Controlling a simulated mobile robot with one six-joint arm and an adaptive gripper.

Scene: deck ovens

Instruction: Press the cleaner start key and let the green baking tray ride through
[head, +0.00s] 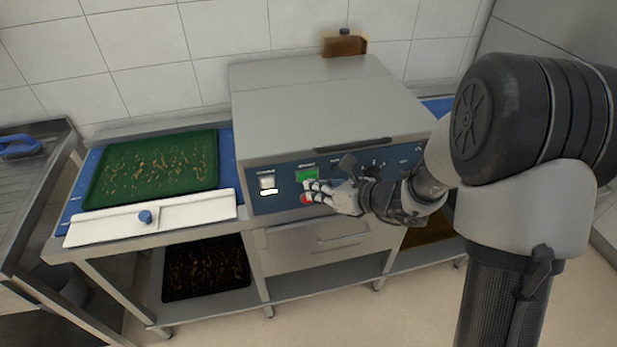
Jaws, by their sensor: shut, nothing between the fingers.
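The green baking tray (104,188), speckled with crumbs, lies flat on the blue belt (226,162) left of the grey cleaner housing (310,110). The cleaner's blue front panel has a green key (304,174), a red button (305,199) and a lit white switch (267,184). My gripper (309,189) is shut and empty, its fingertips in front of the panel by the green key and red button. It partly covers both. I cannot tell whether the fingertips touch either one.
Blue belt (437,106) also shows right of the housing. A dark crumb-filled tray (166,283) sits below. A steel table (40,185) stands at left.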

